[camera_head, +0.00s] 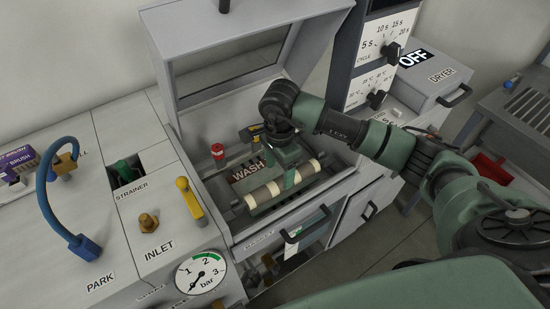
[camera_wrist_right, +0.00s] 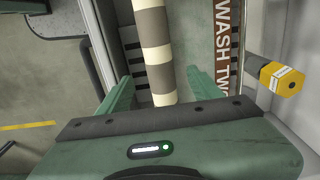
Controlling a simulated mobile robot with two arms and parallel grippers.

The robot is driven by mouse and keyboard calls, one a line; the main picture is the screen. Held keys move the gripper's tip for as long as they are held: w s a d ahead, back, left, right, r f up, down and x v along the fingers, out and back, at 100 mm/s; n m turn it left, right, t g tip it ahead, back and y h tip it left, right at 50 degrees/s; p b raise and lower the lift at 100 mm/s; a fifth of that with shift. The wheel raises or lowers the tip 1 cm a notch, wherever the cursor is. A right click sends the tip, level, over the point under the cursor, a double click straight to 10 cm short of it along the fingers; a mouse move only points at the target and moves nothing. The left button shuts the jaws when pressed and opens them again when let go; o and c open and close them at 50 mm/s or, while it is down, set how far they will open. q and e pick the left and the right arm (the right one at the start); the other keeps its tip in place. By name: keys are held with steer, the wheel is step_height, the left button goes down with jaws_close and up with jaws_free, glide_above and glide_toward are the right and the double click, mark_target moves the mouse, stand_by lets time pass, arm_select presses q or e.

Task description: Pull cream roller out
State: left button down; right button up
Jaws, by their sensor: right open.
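The cream roller (camera_head: 264,195), banded cream and dark grey, lies across the front of the open wash chamber under the raised lid. It also shows in the right wrist view (camera_wrist_right: 155,50), running up from between my fingers. My right gripper (camera_head: 288,178) reaches down into the chamber over the roller's middle. In the wrist view its green fingers (camera_wrist_right: 160,88) are open, one on each side of the roller, with gaps visible. My left gripper is not in view.
The raised lid (camera_head: 235,60) stands behind my right arm. A red-topped knob (camera_head: 217,151) and a yellow-and-black knob (camera_head: 251,134) stand inside the chamber behind the roller. A dark handle (camera_head: 304,225) projects in front. A yellow lever (camera_head: 189,198) stands left.

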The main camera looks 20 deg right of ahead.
mark_target(279, 182)
step_height(279, 182, down, 4)
steer(key=shift+s+p, duration=0.15)
steer(key=shift+p, duration=0.2)
steer(key=shift+f, duration=0.9)
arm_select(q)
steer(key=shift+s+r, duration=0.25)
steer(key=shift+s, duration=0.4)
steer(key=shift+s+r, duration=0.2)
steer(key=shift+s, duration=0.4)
arm_select(e)
jaws_close()
arm_select(q)
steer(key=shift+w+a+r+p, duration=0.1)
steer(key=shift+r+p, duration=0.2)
steer(key=shift+p, duration=0.05)
arm_select(e)
steer(key=shift+r, duration=0.7)
